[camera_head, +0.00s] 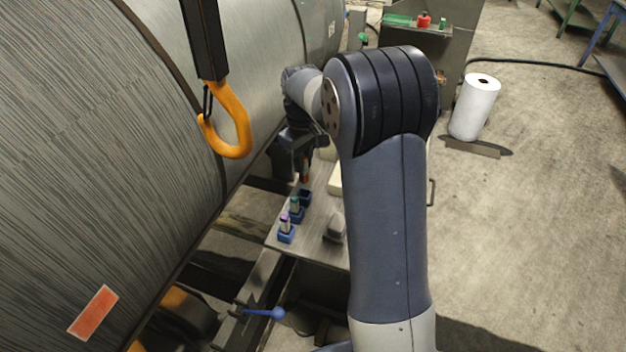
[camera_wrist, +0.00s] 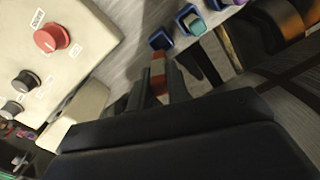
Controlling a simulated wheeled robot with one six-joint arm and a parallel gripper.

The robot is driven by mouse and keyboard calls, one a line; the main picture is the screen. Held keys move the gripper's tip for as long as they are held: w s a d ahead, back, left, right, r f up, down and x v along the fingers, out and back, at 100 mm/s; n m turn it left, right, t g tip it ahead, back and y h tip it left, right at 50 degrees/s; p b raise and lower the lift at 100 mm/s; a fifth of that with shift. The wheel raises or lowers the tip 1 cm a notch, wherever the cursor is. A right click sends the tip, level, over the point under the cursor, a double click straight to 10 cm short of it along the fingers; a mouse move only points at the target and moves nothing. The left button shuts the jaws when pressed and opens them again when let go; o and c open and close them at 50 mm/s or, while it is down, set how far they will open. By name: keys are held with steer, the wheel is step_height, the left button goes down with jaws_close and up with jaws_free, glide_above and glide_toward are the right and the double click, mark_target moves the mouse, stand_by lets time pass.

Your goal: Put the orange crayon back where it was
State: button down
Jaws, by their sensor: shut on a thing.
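My gripper (camera_head: 304,160) points down over the narrow table and is shut on the orange crayon (camera_head: 305,174). In the wrist view the crayon (camera_wrist: 159,76) sits between the two fingers, with a paler band in its middle. Below and just nearer is a blue holder (camera_head: 304,198) that looks empty; it also shows in the wrist view (camera_wrist: 159,39), just beyond the crayon's end. The crayon appears apart from it, though the exact gap is hard to tell. Beside it stand a blue holder with a teal crayon (camera_head: 295,203) and one with a purple-topped crayon (camera_head: 285,219).
A pale control box (camera_wrist: 85,25) with a red knob (camera_wrist: 52,38) and dark knobs is close by in the wrist view. A grey rounded object (camera_head: 335,227) lies on the table (camera_head: 312,240). A large coil (camera_head: 110,130) and an orange hook (camera_head: 238,125) are at left.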

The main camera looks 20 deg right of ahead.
mark_target(304, 182)
step_height(304, 182, down, 8)
steer(key=shift+r+p, duration=0.25)
steer(key=shift+p, duration=0.2)
steer(key=shift+f, duration=0.2)
steer(key=c, duration=1.4)
jaws_free()
steer(key=shift+o, duration=0.2)
step_height(304, 182, up, 12)
steer(key=shift+s+r+b, duration=0.1)
steer(key=shift+r+b, duration=0.15)
steer(key=shift+b, duration=0.25)
